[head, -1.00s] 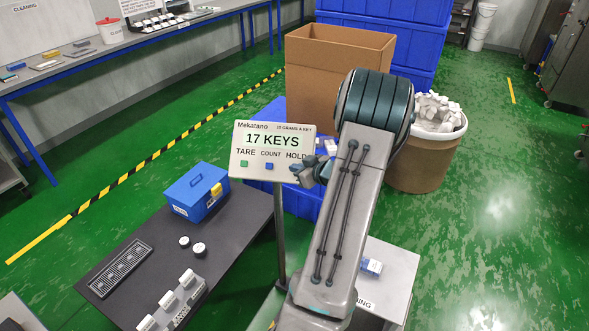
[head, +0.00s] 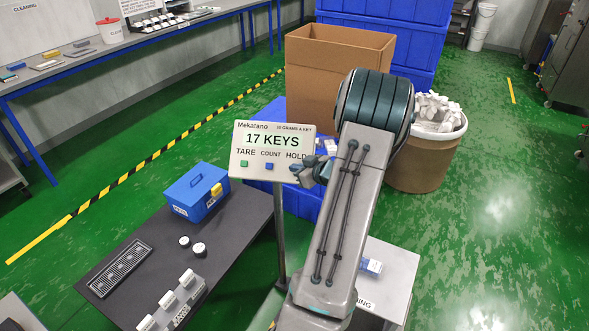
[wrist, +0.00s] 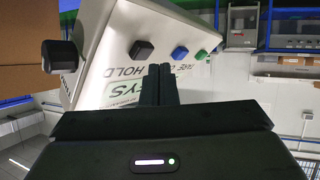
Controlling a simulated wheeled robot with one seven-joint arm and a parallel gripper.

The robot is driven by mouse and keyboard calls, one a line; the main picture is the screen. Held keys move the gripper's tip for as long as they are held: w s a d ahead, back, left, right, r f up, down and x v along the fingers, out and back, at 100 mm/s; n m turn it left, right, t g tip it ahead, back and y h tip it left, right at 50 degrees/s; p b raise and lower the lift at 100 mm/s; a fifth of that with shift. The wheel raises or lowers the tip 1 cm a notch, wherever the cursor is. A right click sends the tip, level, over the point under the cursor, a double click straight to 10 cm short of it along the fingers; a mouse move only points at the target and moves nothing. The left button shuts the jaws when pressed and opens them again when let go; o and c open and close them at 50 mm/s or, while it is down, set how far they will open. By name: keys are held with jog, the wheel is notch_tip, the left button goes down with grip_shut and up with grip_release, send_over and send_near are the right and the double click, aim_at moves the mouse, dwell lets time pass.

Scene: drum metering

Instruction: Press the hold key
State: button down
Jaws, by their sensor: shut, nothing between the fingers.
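The display panel (head: 262,172) stands on a post and reads 17 KEYS, with TARE, COUNT and HOLD labels. Its green key (head: 244,164) and blue key (head: 269,166) show in the head view. The key under HOLD is hidden there by my gripper (head: 297,168). In the wrist view the panel appears inverted, and the black hold key (wrist: 141,50) lies beside the blue key (wrist: 180,53) and green key (wrist: 201,56). My gripper (wrist: 160,70) is shut and empty, its tips close to the hold key. I cannot tell whether they touch it.
A black knob (wrist: 60,56) sticks out at the panel's edge. A dark table (head: 235,230) with a blue toolbox (head: 196,191) stands at lower left. A cardboard box (head: 335,75) and a bin of pale scraps (head: 425,155) stand behind. Open floor lies to the right.

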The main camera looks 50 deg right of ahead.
dwell(0.3)
jog(key=shift+w+d+f, duration=0.2)
jog(key=shift+d+f, duration=0.05)
jog(key=shift+f, duration=0.05)
jog(key=shift+w+d+f, duration=0.1)
jog(key=shift+d+f, duration=0.1)
jog(key=shift+f, duration=0.05)
dwell(0.7)
jog(key=shift+r, duration=0.1)
jog(key=shift+s+a+r+p, duration=0.3)
jog(key=shift+a+r+p, duration=0.1)
jog(key=shift+a+r, duration=0.05)
dwell(0.4)
jog(key=shift+s+a+r+p, duration=0.4)
jog(key=shift+a+r, duration=0.1)
jog(key=shift+r, duration=0.1)
jog(key=shift+s+a+r+p, duration=0.3)
jog(key=shift+a+r+p, duration=0.15)
jog(key=shift+r, duration=0.15)
jog(key=shift+s+a+r+p, duration=0.35)
jog(key=shift+a+r, duration=0.15)
jog(key=shift+r, duration=0.1)
